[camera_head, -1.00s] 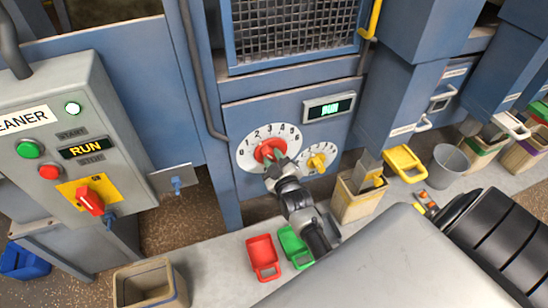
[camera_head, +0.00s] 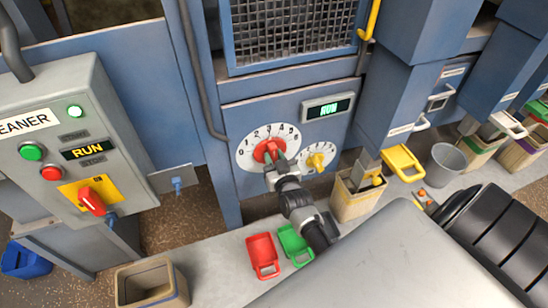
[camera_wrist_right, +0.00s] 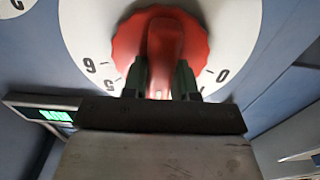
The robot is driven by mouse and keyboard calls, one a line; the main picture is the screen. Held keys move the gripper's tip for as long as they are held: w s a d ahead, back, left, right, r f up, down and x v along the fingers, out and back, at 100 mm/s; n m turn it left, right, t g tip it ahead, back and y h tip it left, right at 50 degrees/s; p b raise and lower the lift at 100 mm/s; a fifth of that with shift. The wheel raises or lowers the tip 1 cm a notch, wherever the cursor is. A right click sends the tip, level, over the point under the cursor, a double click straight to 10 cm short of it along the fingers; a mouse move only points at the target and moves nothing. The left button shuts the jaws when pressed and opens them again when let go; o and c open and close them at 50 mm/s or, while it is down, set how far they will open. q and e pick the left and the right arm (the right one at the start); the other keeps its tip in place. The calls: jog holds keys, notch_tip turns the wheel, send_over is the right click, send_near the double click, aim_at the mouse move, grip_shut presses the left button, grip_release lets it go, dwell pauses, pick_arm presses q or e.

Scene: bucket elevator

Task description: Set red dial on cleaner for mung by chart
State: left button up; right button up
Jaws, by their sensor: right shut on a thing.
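The red dial (camera_head: 268,151) sits at the centre of a white numbered plate (camera_head: 250,158) on the blue cleaner. My right gripper (camera_head: 277,161) is at the dial from below, with its arm reaching up from the lower right. In the right wrist view, the gripper (camera_wrist_right: 165,85) has its two fingers on either side of the dial's raised handle (camera_wrist_right: 166,45), shut on it. The numbers 6, 5 and 0 show around the dial there. The exact number it points at is unclear. My left gripper is out of view, and so is the chart.
The cleaner's control box (camera_head: 95,150) stands at left. Red (camera_head: 263,255) and green (camera_head: 295,244) scoops lie on the ledge below.

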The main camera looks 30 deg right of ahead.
dwell(0.4)
jog(key=o, duration=0.9)
jog(key=b+v, duration=0.1)
jog(key=v, duration=0.9)
jog(key=shift+s, duration=0.4)
